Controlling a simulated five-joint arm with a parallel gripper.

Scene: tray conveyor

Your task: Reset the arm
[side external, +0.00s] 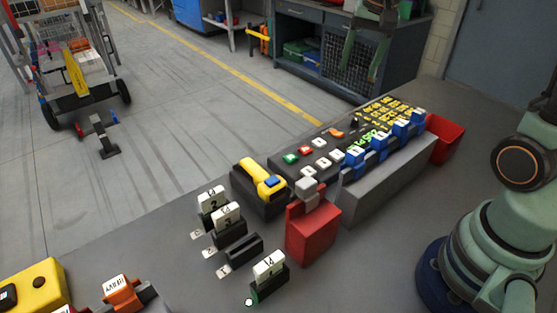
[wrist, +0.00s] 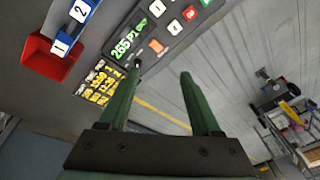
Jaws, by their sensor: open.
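My gripper (side external: 360,72) hangs at the top of the side external view, over the far end of the work table. Its two green fingers point down and stand apart, with nothing between them. In the wrist view, my gripper (wrist: 161,75) is also open and empty. Past the fingers, that view shows the dark control panel (wrist: 150,22), with a lit green readout and yellow lettering. I cannot tell how high the fingers are above the panel.
A grey block (side external: 380,187) carries several blue-and-white numbered pieces. White numbered tiles (side external: 270,264) stand in black holders; one holder (side external: 245,249) is empty. A yellow device (side external: 262,179) sits beside the panel.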

